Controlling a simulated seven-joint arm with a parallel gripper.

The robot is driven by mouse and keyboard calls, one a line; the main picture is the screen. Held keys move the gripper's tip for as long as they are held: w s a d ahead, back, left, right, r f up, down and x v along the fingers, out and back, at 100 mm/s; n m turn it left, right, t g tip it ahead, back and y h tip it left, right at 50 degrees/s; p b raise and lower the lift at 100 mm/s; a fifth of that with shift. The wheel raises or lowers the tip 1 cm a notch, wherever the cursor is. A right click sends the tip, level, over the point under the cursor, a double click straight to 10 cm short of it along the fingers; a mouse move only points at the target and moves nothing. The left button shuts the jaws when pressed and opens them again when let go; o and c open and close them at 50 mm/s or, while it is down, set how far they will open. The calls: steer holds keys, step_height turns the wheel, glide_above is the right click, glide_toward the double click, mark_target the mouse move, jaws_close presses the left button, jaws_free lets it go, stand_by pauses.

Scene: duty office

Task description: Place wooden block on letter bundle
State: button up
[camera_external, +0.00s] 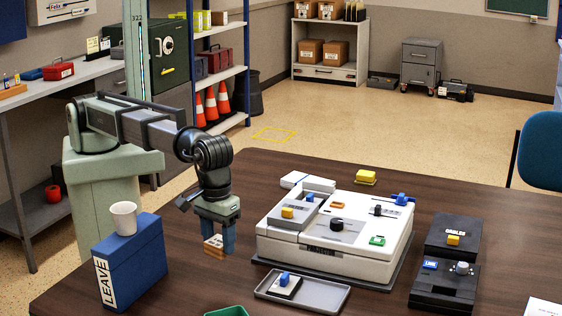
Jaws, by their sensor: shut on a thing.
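My gripper (216,238) is shut on a small tan wooden block (214,246) with pale markings. It holds the block above the dark table, between the blue box and the white projector. A white flat stack (306,182) lies behind the projector and looks like the letter bundle, though it is small and partly hidden by the projector. The block and this stack are well apart.
A blue LEAVE box (133,262) with a white cup (123,218) on top stands at left. The white projector (335,238) fills the table's middle. A grey tray (335,297), a green container (226,312) and black devices (445,288) stand nearby.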

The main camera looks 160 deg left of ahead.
mark_target(219, 241)
step_height(219, 241, up, 8)
steer(key=shift+r, duration=0.25)
steer(key=s+a+n, duration=0.1)
steer(key=s+a, duration=0.3)
steer(key=a, duration=0.3)
steer(key=s+a+n, duration=0.2)
steer(key=s+a, duration=0.3)
steer(key=a, duration=0.2)
steer(key=s+a+n, duration=0.1)
steer(key=s+a, duration=0.3)
steer(key=a, duration=0.3)
steer(key=shift+s+a+f, duration=0.1)
steer(key=shift+s+a, duration=0.05)
steer(key=shift+s, duration=0.25)
steer(key=s+a+n, duration=0.4)
steer(key=s+a, duration=0.6)
steer(key=s, duration=0.5)
steer(key=s+a+n, duration=0.3)
steer(key=s+a, duration=0.7)
steer(key=s, duration=0.5)
steer(key=shift+d+f, duration=0.1)
steer(key=shift+f, duration=7.4)
steer(key=shift+f, duration=0.1)
steer(key=o, duration=1)
steer(key=shift+o, duration=0.2)
